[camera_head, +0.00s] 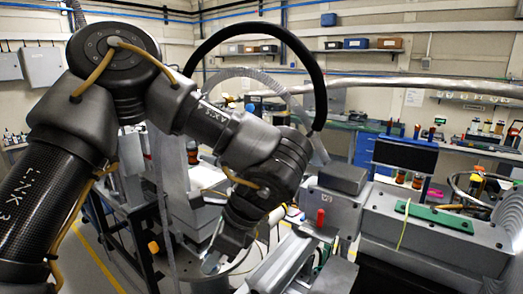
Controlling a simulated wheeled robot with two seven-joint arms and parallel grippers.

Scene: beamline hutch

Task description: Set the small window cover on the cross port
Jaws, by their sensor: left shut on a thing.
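My left arm comes in from the left, and its gripper (213,261) points down near the lower middle of the view. The gripper is shut on a small pale piece at its fingertips, which I take to be the small window cover; its shape is mostly hidden by the fingers. Grey metal beamline equipment (342,196) stands right of the gripper, apart from it. I cannot make out clearly which part is the cross port. My right gripper is not in view.
A green bar (434,216) lies on the large grey housing at right. A ribbed clear hose and a black cable loop behind my arm. A blue-fronted workbench stands further back.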

